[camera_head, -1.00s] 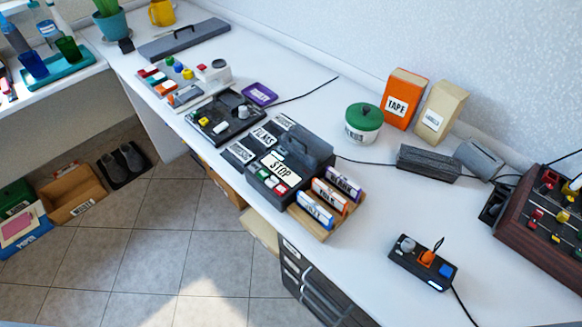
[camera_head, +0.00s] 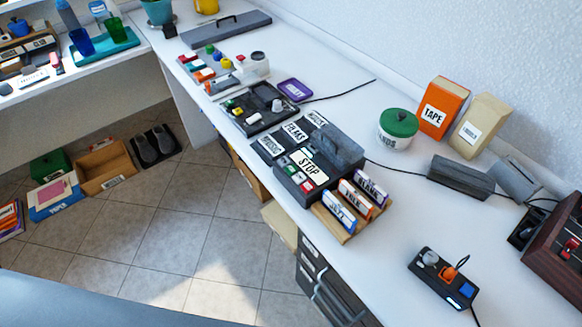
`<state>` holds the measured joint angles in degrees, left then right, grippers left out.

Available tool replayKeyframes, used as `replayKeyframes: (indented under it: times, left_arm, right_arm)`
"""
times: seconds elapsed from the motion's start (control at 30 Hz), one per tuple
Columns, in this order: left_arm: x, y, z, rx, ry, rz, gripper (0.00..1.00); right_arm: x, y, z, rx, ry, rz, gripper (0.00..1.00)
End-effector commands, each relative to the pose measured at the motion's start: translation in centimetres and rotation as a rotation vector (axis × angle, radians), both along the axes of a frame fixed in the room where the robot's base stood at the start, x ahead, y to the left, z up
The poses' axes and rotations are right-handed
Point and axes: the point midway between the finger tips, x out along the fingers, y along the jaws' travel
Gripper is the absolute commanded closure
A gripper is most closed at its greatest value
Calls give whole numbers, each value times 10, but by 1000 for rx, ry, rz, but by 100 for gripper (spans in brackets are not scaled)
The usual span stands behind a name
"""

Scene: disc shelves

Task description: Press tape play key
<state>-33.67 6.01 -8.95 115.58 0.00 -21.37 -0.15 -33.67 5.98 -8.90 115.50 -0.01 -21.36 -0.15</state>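The dark tape player (camera_head: 325,170) stands on the white desk near the middle of the view. A white label reading STOP (camera_head: 309,163) lies on its top. Small keys (camera_head: 303,177) in white, red and green sit along its front left side; their markings are too small to read. A grey raised part (camera_head: 338,146) is at its back right. Neither of my grippers shows in this view.
Several labelled tapes (camera_head: 356,198) stand in a wooden rack at the player's right. Black panels (camera_head: 284,138) adjoin its left. A small control box (camera_head: 442,278) with a cable is at the front right. The desk between is clear. A smooth grey-blue surface fills the lower left.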

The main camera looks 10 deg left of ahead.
Motion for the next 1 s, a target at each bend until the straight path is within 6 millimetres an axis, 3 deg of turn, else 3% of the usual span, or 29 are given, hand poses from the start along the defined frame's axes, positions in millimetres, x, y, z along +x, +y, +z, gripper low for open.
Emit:
replayKeyframes:
  times: [0.07,0.37,1.0]
  left_arm:
    - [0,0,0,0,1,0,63]
    - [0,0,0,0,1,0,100]
    - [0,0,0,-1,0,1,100]
  right_arm:
    - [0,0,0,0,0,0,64]
    - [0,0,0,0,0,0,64]
    - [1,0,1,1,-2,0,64]
